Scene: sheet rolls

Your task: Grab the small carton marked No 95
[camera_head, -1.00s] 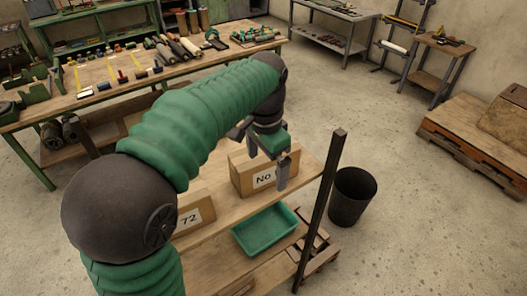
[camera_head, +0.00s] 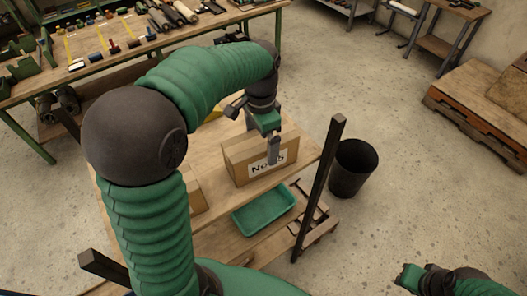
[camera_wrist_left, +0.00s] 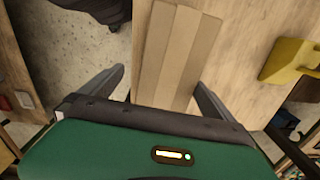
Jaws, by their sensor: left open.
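A small cardboard carton (camera_head: 240,163) stands on the upper wooden shelf. Its white label reads "No" and ends in what looks like a 5; a finger hides the middle. My left gripper (camera_head: 273,152) is open and points down at the carton's front right part. In the left wrist view the carton's taped top (camera_wrist_left: 178,50) lies between and beyond the two spread fingers (camera_wrist_left: 160,95); I cannot tell if they touch it. My right gripper (camera_head: 410,278) shows at the lower right, too partly seen to tell its jaws.
Another carton (camera_head: 196,196) is mostly hidden behind my left arm. A green tray (camera_head: 264,211) sits on the lower shelf. A dark post (camera_head: 318,190) rises at the shelf's right corner, beside a black bin (camera_head: 353,168). A yellow object (camera_wrist_left: 289,60) lies near the carton.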

